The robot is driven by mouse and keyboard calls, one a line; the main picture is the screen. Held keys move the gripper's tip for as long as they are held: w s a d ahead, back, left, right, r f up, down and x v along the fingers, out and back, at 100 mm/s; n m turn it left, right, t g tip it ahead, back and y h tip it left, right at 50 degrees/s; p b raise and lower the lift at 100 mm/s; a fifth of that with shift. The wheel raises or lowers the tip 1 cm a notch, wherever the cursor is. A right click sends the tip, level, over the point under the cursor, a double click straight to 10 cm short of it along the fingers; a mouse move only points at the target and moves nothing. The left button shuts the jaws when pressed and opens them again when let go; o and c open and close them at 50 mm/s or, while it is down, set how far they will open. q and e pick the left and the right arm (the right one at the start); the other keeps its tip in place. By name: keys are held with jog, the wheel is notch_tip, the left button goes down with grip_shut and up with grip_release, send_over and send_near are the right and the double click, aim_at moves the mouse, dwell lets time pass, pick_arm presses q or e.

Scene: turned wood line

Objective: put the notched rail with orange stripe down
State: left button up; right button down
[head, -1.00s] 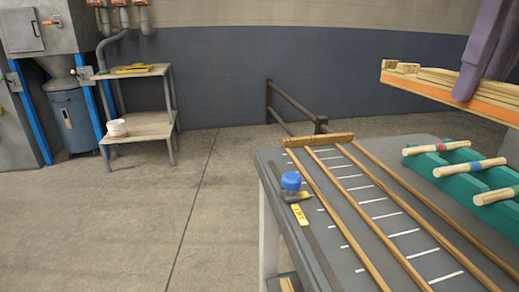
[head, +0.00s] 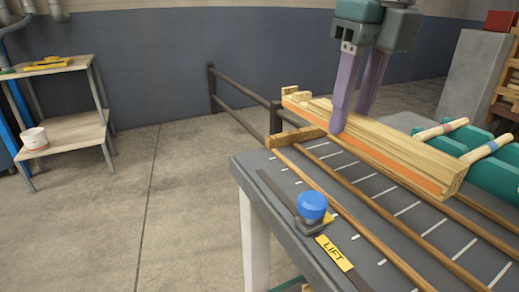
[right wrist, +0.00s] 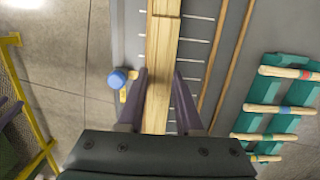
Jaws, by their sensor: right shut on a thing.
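The notched rail with orange stripe (head: 405,150) is a pale wooden bar with an orange band along its near long side. My right gripper (head: 352,115) is shut on it from above, with a purple finger at each long side. The rail lies lengthwise along the wooden runners (head: 365,216) of the grey table (head: 262,180); I cannot tell whether it touches them. In the right wrist view, the rail (right wrist: 162,50) runs between the fingers, roughly parallel to the runners.
A wooden crossbar (head: 298,136) closes the runners' far end. A blue knob (head: 312,206) and a yellow LIFT label (head: 333,252) sit on the table's left side. Green racks (head: 490,180) with striped turned sticks stand right. A railing (head: 240,115) stands behind.

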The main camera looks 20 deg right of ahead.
notch_tip(320, 180, down, 8)
jog(key=shift+f+b, duration=0.2)
jog(key=shift+b, duration=0.3)
jog(key=shift+w+f, duration=0.1)
jog(key=shift+f, duration=0.05)
jog(key=c, duration=0.6)
grip_release()
jog(key=shift+f, duration=0.1)
